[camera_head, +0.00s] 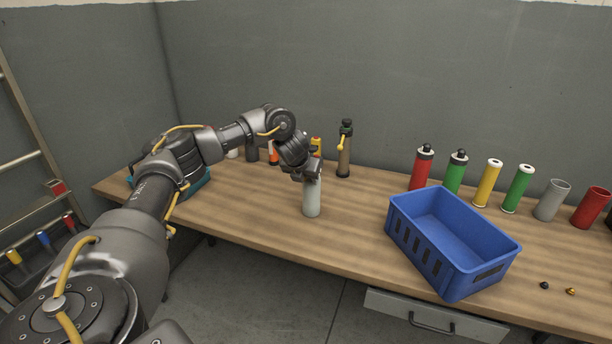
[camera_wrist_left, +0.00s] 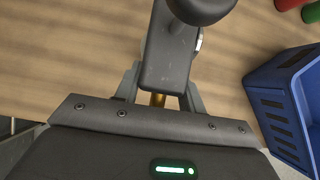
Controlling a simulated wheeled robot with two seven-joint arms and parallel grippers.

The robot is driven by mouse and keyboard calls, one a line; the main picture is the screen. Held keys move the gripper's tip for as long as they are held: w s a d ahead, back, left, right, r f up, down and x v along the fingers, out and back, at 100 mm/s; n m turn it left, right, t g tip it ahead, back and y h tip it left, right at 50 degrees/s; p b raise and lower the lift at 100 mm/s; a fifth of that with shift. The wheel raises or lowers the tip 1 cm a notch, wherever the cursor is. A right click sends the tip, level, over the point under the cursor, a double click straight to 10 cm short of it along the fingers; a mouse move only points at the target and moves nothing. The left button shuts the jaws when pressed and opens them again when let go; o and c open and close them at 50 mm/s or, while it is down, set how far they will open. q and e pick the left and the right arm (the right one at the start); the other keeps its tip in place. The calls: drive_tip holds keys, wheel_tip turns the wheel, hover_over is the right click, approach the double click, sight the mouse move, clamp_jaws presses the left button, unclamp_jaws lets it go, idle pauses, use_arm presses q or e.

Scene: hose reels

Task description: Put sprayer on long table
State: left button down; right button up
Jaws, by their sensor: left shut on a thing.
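The sprayer (camera_head: 312,198) has a pale grey bottle and stands upright over the front middle part of the long wooden table (camera_head: 260,205). Its base is at or very close to the tabletop; I cannot tell whether it touches. My left gripper (camera_head: 311,174) is shut on the top of the sprayer, coming from the left and above. In the left wrist view the sprayer's dark grey head (camera_wrist_left: 168,62), with a round black knob, sits between the fingers (camera_wrist_left: 160,95). The gripper hides part of the sprayer's top in the head view. My right gripper is not in view.
A blue crate (camera_head: 405,232) stands right of the sprayer. Behind it are several coloured cylinders (camera_head: 489,184). A brown bottle with a yellow trigger (camera_head: 344,160) stands behind the sprayer. Two small fittings (camera_head: 571,291) lie at the right. Bare table surrounds the sprayer's base.

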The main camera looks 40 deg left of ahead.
use_arm(q)
drive_tip(key=shift+d, duration=0.15)
drive_tip(key=c, duration=0.8)
unclamp_jaws()
drive_tip(key=shift+c, duration=0.2)
drive_tip(key=shift+r, duration=0.1)
drive_tip(key=p+v, duration=0.1)
drive_tip(key=v, duration=1.1)
drive_tip(key=shift+p, duration=0.35)
